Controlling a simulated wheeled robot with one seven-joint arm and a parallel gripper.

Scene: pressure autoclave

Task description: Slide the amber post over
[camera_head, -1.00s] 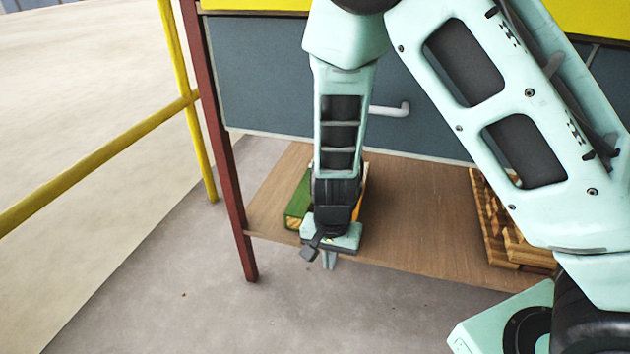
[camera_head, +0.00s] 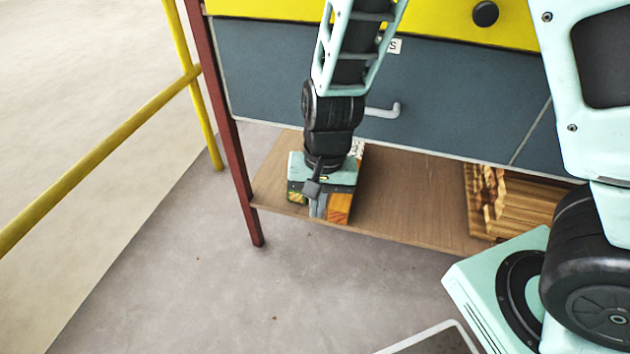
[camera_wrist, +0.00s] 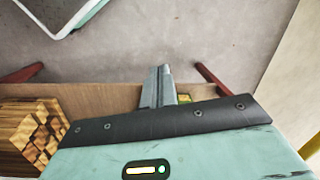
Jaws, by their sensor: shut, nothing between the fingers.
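The amber post (camera_head: 340,207) lies on the low wooden shelf under the grey cabinet. Its orange front end shows just right of my gripper in the head view. A white patch with dark marks shows near its far end. My gripper (camera_head: 318,208) is shut and empty.
A stack of wooden pieces (camera_head: 510,200) sits on the right of the shelf (camera_head: 410,215). A red leg (camera_head: 235,150) and a yellow rail (camera_head: 100,155) stand at left. Above are a grey door with a handle (camera_head: 385,110) and a yellow panel (camera_head: 440,28). The middle shelf is clear.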

